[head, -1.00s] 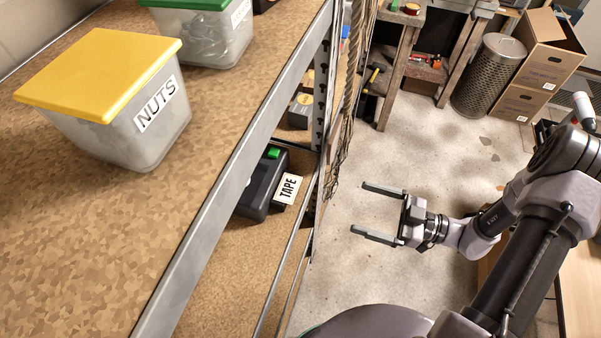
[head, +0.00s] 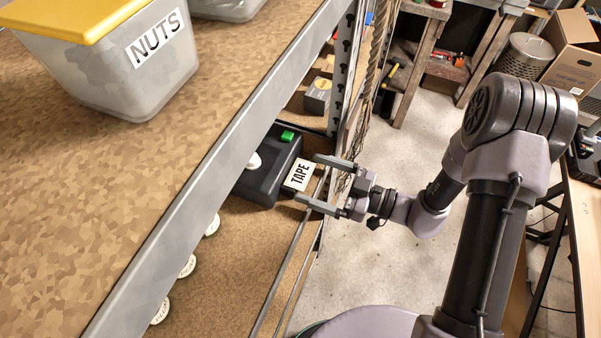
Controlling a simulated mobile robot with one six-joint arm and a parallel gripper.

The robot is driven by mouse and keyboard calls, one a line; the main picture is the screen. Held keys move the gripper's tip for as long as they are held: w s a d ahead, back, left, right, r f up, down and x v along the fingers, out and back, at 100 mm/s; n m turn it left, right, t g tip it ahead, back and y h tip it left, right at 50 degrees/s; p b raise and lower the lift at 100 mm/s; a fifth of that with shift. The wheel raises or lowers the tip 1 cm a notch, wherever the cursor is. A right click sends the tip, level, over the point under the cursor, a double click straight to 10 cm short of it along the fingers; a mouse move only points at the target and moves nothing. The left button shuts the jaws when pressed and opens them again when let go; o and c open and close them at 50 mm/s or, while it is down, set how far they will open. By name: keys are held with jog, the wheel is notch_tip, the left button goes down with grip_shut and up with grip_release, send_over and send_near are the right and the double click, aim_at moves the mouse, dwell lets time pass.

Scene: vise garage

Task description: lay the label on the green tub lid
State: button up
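The white label (head: 299,177), printed TAPE, lies on the lower shelf beside a black case, its edge near the shelf's front rail. My gripper (head: 307,178) is open, its two fingers pointing left at the label. One fingertip shows just above the label and the other just below it in the picture. I cannot tell whether the fingers are level with the label or touch it. Only the clear lower body of the tub (head: 228,8) without a visible lid shows at the top edge. Its green lid is out of frame now.
A yellow-lidded tub (head: 75,18) marked NUTS stands on the upper shelf (head: 90,190). The black case (head: 265,172) with a green button sits on the lower shelf (head: 222,268). Several round white pieces (head: 187,266) lie there. The upper shelf's metal edge (head: 225,160) overhangs.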

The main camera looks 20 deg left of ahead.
jog(key=c, duration=1.3)
jog(key=shift+r+p, duration=0.3)
jog(key=shift+r, duration=0.15)
jog(key=shift+c, duration=0.2)
jog(key=s+d+r+p, duration=0.4)
jog(key=s+d+p, duration=0.2)
jog(key=s+d, duration=0.55)
jog(key=w+d+f+m+t+h+b, duration=0.1)
jog(key=w+d+m+t+h+b, duration=0.2)
jog(key=w, duration=0.7)
jog(key=w+d+f+m+t+h+b, duration=0.2)
jog(key=w+d+m+t+h+b, duration=0.2)
jog(key=t, duration=0.7)
jog(key=w+d+m+h, duration=0.2)
jog(key=w+d+m, duration=0.2)
jog(key=w, duration=0.1)
jog(key=shift+w+d+f+m+t+h, duration=0.3)
jog(key=shift+w+d, duration=0.05)
jog(key=shift+d, duration=0.05)
